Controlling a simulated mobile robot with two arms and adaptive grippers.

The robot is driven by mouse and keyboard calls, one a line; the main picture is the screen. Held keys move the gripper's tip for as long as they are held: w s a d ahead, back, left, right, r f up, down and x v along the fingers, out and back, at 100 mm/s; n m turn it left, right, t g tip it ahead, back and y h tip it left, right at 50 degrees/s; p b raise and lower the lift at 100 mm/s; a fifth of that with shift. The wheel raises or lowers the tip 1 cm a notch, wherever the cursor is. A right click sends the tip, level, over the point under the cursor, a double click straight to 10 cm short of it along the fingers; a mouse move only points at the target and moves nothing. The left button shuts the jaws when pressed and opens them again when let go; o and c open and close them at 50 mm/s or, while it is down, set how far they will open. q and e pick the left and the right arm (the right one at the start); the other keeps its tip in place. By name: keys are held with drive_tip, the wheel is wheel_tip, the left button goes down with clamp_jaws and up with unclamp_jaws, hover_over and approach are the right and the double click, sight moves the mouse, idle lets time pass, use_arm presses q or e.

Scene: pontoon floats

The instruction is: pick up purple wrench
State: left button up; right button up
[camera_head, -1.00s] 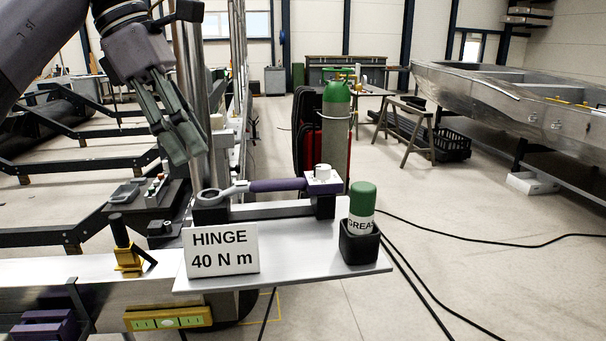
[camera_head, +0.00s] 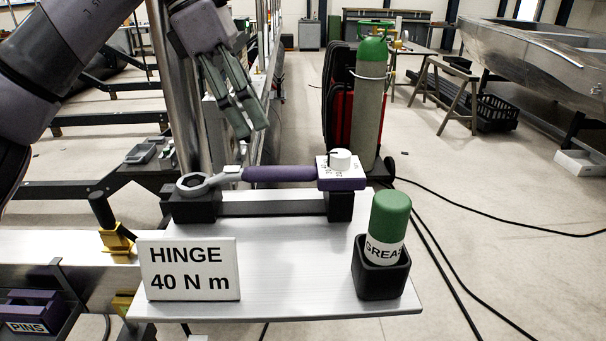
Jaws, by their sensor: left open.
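The purple wrench (camera_head: 280,174) lies level across two dark cradle blocks on a light shelf (camera_head: 300,290). Its ring end is at the left, over the left block (camera_head: 194,206). Its purple end with a white dial (camera_head: 341,162) is at the right, over the right block. My left gripper (camera_head: 250,118) hangs above and behind the wrench in the picture, fingers pointing down, open and empty. It does not touch the wrench. My right gripper is not in view.
A sign reading HINGE 40 N m (camera_head: 190,270) stands at the shelf's front left. A green-capped grease container (camera_head: 388,220) stands in a black holder (camera_head: 381,275) at the right. A green-topped gas cylinder (camera_head: 368,100) stands behind. The shelf's front middle is clear.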

sight(286, 167)
use_arm(q)
drive_tip(key=x, duration=0.2)
drive_tip(key=w+x, duration=0.1)
drive_tip(key=x, duration=0.1)
drive_tip(key=shift+d, duration=0.1)
drive_tip(key=shift+p+x, duration=0.3)
drive_tip(key=shift+x, duration=0.75)
drive_tip(key=shift+s+d+f, duration=0.1)
drive_tip(key=shift+d+f, duration=0.05)
drive_tip(key=shift+f, duration=0.1)
drive_tip(key=p+x, duration=0.2)
drive_tip(key=x, duration=0.1)
drive_tip(key=shift+w+d+f, duration=0.2)
drive_tip(key=shift+d+f, duration=0.05)
drive_tip(key=shift+d, duration=0.05)
drive_tip(key=shift+d+f, duration=0.15)
drive_tip(key=shift+f, duration=0.25)
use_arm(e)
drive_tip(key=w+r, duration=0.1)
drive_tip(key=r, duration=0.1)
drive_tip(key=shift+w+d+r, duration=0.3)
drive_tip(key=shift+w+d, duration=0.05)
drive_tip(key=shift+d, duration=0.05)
use_arm(q)
drive_tip(key=shift+f, duration=0.25)
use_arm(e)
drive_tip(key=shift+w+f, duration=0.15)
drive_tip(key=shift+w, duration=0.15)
use_arm(q)
drive_tip(key=shift+c, duration=0.5)
